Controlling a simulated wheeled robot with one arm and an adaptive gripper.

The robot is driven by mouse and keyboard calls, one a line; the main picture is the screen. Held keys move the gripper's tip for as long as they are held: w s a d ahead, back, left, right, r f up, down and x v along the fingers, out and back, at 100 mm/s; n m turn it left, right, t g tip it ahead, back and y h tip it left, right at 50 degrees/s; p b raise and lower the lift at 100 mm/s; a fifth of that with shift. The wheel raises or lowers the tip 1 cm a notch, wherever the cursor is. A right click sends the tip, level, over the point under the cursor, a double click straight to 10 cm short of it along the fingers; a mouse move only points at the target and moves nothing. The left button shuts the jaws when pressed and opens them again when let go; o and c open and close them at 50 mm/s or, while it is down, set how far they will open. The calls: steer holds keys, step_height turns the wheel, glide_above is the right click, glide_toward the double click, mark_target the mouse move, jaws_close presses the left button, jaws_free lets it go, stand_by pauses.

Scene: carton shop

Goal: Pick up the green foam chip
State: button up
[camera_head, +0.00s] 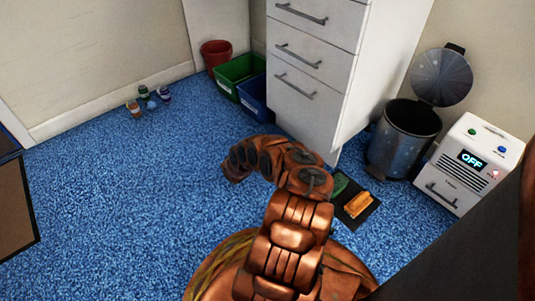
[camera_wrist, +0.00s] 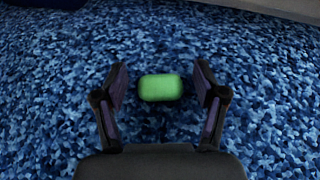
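The green foam chip (camera_wrist: 160,87) is a small rounded block lying on the blue carpet in the wrist view. My gripper (camera_wrist: 161,88) is open, with one dark finger on each side of the chip. In the head view my copper-coloured arm reaches over the carpet, and I cannot make out the chip there.
A white drawer cabinet (camera_head: 311,60) stands beyond my arm. A green bin (camera_head: 238,72), a blue bin (camera_head: 254,97) and a red bucket (camera_head: 215,53) are left of it. A metal pedal bin (camera_head: 398,143) and a white machine (camera_head: 462,168) stand right.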

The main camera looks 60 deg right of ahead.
steer(key=c, duration=0.6)
